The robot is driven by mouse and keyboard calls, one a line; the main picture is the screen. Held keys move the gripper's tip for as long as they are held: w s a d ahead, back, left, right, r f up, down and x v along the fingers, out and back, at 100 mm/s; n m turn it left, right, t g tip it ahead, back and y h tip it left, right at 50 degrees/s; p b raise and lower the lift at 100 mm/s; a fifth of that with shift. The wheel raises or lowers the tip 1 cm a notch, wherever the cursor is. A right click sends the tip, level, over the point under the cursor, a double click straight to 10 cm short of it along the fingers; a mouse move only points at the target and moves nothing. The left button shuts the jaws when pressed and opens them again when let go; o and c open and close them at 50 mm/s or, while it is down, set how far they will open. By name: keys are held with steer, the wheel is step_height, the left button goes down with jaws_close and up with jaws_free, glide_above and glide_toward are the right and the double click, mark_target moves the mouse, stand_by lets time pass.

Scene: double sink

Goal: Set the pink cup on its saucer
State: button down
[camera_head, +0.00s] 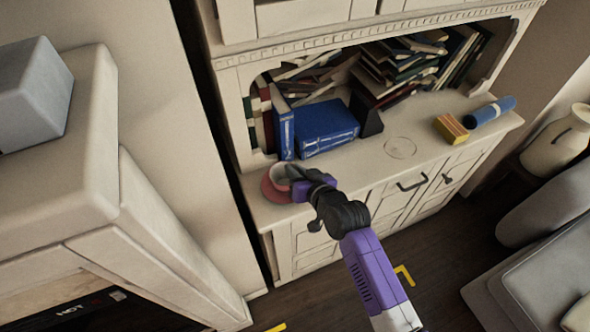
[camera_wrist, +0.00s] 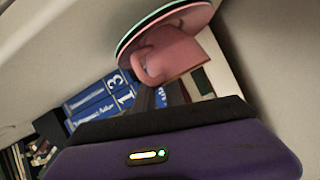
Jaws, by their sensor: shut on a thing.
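The pink cup (camera_head: 277,173) is at the left end of the cabinet's ledge, its pale inside showing. The round pink saucer (camera_head: 270,194) shows beneath and left of it. In the wrist view the cup (camera_wrist: 184,53), with its handle, overlaps the saucer (camera_wrist: 165,14), which has a pale green edge. My gripper (camera_head: 296,178) is at the cup's right side, shut on the cup. It hides part of the cup, and I cannot tell whether the cup's base touches the saucer.
Blue books (camera_head: 327,128) stand close behind the cup. A thin ring outline (camera_head: 400,148) marks the clear ledge to the right. Farther right are a yellow-orange block (camera_head: 451,128) and a blue roll (camera_head: 491,111). The ledge's left edge is close to the saucer.

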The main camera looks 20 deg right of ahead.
steer(key=c, duration=1.4)
jaws_free()
steer(key=shift+r+p, duration=0.35)
steer(key=shift+p, duration=0.05)
steer(key=b+v, duration=0.1)
steer(key=v, duration=1.1)
steer(key=shift+f, duration=0.1)
steer(key=s+f, duration=0.2)
steer(key=s, duration=0.8)
steer(key=s+r+n, duration=0.1)
steer(key=s+r, duration=0.4)
steer(key=s, duration=0.6)
steer(key=s+a+r+n+t+h, duration=0.1)
steer(key=s+r, duration=0.5)
steer(key=s, duration=0.5)
steer(key=shift+a+t, duration=0.3)
steer(key=shift+s, duration=0.1)
